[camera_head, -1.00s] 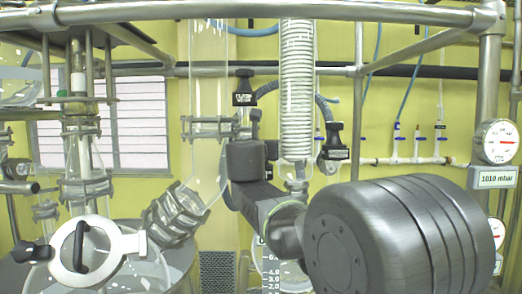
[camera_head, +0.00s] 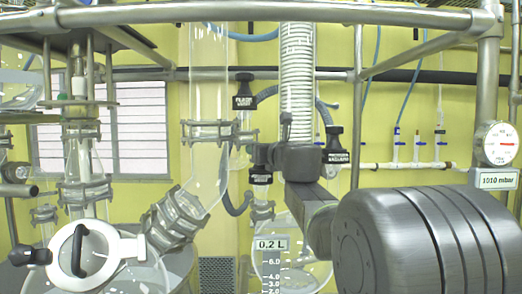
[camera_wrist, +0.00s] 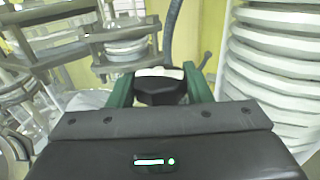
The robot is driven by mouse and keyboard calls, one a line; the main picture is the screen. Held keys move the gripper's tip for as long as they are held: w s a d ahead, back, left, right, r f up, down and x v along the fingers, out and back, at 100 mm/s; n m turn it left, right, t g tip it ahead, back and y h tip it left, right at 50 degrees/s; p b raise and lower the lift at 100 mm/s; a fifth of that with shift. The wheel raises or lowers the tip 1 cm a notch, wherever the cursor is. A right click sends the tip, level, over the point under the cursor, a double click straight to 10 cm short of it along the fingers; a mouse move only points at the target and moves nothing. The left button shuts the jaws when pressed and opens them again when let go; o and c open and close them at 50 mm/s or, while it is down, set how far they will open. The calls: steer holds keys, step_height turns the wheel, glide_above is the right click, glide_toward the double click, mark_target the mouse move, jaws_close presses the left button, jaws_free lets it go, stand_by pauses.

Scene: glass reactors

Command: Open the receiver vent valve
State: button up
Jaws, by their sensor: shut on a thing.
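My gripper (camera_head: 276,154) is in the middle of the head view, in front of the glass coil column. A black valve handle (camera_head: 260,164) with a small dark label shows just left of it; the label is too small to read. In the wrist view, the green fingers of my gripper (camera_wrist: 159,88) are on both sides of a black knob (camera_wrist: 160,90) with a white top and are shut on it. It appears to be that same handle. Whether it is the receiver vent valve, and how far it is turned, I cannot tell.
Other black labelled valve handles are at the upper left (camera_head: 244,94) and right (camera_head: 336,146). The coil column (camera_head: 297,80) stands close by, also at the right of the wrist view (camera_wrist: 275,70). Metal flanges (camera_wrist: 120,40) are at the left. A graduated glass vessel (camera_head: 275,255) is below.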

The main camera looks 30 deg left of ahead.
steer(key=o, duration=0.8)
steer(key=shift+c, duration=0.2)
steer(key=shift+t, duration=0.3)
steer(key=m+t+h, duration=0.2)
steer(key=shift+s+h, duration=0.1)
steer(key=shift+h, duration=0.2)
steer(key=m+t+h, duration=0.2)
steer(key=h, duration=0.1)
steer(key=shift+r+m, duration=0.1)
steer(key=shift+m, duration=0.3)
steer(key=m+t+h+p, duration=0.2)
steer(key=h, duration=0.2)
steer(key=shift+a+m, duration=0.1)
steer(key=shift+m, duration=0.3)
steer(key=shift+m+h+p, duration=0.3)
steer(key=shift+m+h, duration=0.1)
steer(key=shift+h, duration=0.3)
